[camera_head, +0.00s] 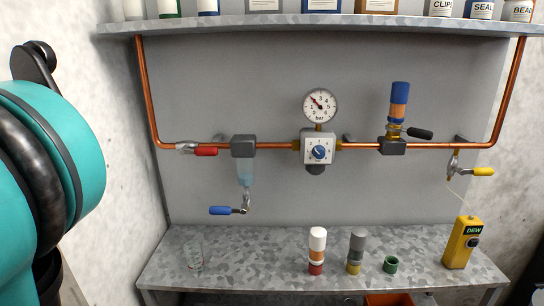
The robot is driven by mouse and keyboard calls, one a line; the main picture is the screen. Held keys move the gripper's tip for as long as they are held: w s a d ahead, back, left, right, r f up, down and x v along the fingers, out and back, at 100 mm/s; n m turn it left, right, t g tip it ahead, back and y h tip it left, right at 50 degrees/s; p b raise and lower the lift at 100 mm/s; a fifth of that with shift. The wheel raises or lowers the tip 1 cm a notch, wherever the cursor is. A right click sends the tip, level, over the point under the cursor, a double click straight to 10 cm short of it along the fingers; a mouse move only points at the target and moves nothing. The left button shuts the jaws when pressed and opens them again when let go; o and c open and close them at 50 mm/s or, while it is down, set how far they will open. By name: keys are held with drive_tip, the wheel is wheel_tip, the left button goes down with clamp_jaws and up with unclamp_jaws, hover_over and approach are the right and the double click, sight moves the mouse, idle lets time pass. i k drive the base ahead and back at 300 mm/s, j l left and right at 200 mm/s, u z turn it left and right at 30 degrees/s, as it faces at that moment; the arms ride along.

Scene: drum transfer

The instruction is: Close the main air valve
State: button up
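A copper pipe (269,145) runs along the back panel and carries several lever valves. No label in view names the main air valve. An in-line valve at the left has a red lever (206,152) lying along the pipe and pointing right. A blue lever (220,210) sits below the clear filter bowl (245,173) and points left. A black lever (419,133) is at the right, beside a blue-topped orange cylinder (399,95). A yellow lever (483,172) is at the far right, pointing right. My gripper is not in view; my teal arm fills the left edge.
A gauge (319,106) above a blue-knobbed regulator (318,148) has its needle pointing up-left. The speckled bench (250,262) holds a clear cup (194,253), two cylinders, a green ring (390,264) and a yellow DEW meter (463,242). A shelf (330,22) with containers overhangs.

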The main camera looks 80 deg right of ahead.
sight(199, 151)
drive_tip(key=z, duration=0.4)
drive_tip(key=j+z, duration=0.1)
drive_tip(key=z, duration=0.35)
drive_tip(key=k+z, duration=0.1)
drive_tip(key=z, duration=1.15)
drive_tip(key=i+j+z, duration=0.15)
drive_tip(key=j+z, duration=0.25)
drive_tip(key=i+j+z, duration=0.15)
drive_tip(key=z, duration=0.25)
drive_tip(key=j, duration=0.1)
